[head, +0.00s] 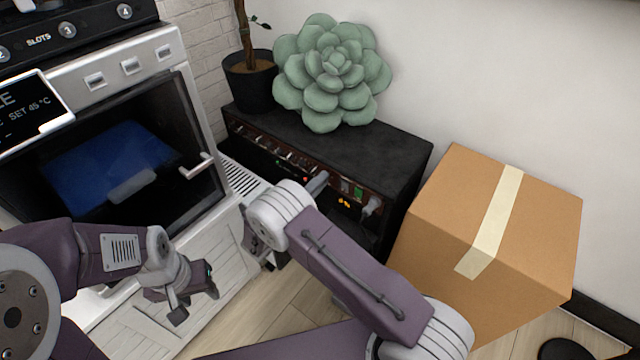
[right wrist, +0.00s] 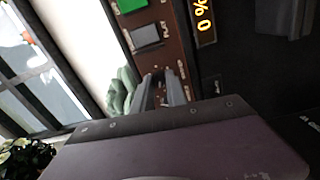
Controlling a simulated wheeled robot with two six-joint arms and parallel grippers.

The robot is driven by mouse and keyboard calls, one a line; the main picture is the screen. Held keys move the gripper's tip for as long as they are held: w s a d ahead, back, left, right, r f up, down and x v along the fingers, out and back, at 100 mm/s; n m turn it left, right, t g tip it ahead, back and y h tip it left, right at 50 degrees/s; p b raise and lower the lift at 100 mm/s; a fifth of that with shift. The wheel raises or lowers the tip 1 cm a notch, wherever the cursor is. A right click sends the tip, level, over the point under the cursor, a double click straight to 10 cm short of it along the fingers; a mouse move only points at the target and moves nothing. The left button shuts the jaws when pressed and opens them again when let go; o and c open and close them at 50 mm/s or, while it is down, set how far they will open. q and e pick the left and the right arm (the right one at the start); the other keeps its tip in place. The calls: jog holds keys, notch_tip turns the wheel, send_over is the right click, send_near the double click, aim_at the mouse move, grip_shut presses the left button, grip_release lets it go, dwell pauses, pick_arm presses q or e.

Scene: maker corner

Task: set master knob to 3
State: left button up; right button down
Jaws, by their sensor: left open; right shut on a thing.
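A black unit with a brown control panel (head: 280,155) stands against the wall in the head view. Its panel carries small knobs, a green button (right wrist: 131,4), a grey button (right wrist: 146,36) and an amber display (right wrist: 204,20) that seems to read 0 %. My right gripper (head: 319,183) is at the panel, left of the buttons. In the right wrist view its fingers (right wrist: 165,93) are close together on what looks like the master knob, which they hide; I cannot read its setting. My left gripper (head: 196,302) is open and empty, low in front of the white cabinet.
An oven-like machine (head: 165,50) with a door handle stands at left. A potted plant (head: 250,88) and a big succulent (head: 333,75) sit on the black unit. A taped cardboard box (head: 540,220) stands close on its right. A grey part (head: 372,207) juts from the panel.

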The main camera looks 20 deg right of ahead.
jog(key=shift+m, duration=1.1)
jog(key=c, duration=1.6)
grip_release()
jog(key=p+v, duration=0.2)
jog(key=v, duration=0.7)
jog(key=shift+p, duration=0.4)
